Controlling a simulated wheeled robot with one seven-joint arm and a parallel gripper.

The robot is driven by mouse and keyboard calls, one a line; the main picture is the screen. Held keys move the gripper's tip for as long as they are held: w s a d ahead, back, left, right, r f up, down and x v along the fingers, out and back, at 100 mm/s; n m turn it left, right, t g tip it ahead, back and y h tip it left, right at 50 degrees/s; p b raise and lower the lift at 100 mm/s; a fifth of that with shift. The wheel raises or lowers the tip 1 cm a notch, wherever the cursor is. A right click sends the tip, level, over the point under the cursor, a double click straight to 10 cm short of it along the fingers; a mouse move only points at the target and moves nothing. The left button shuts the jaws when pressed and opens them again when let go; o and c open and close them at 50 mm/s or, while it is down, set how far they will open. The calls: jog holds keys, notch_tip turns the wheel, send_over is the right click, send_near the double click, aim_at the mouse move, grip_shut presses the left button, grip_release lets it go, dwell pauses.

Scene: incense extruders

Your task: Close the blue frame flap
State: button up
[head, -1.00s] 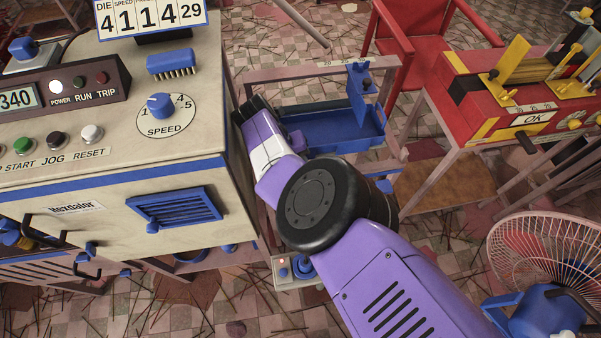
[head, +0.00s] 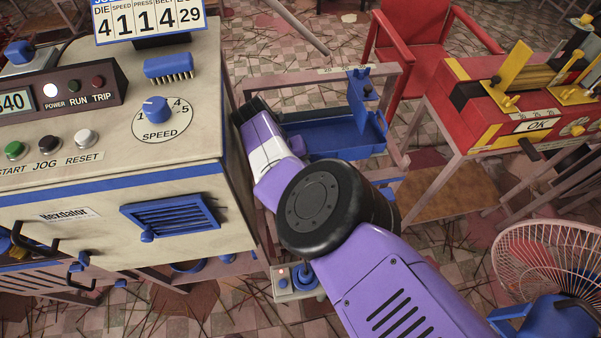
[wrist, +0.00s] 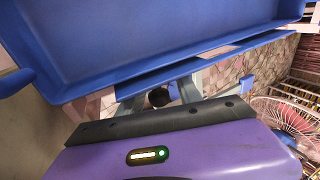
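A blue tray-like part (head: 325,141) with raised edges sits on a pale metal frame (head: 302,80) right of the beige machine. An upright blue plate (head: 358,98) with a dark knob stands at its right end. I cannot tell for sure which piece is the flap. My gripper (head: 249,110) has dark fingers and lies between the machine's side and the tray's left end; contact cannot be made out. In the wrist view, a large blue rimmed panel (wrist: 150,40) fills the top, beyond my gripper's dark edge. The finger gap is not clear.
The beige machine (head: 80,190) with a blue louvred panel (head: 170,213) stands close on the left. A red and yellow bench unit (head: 500,105), a red chair (head: 415,35) and a wire fan (head: 550,255) are on the right. Thin sticks litter the tiled floor.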

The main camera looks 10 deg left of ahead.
notch_tip(320, 180, up, 20)
jog(key=p, duration=1.9)
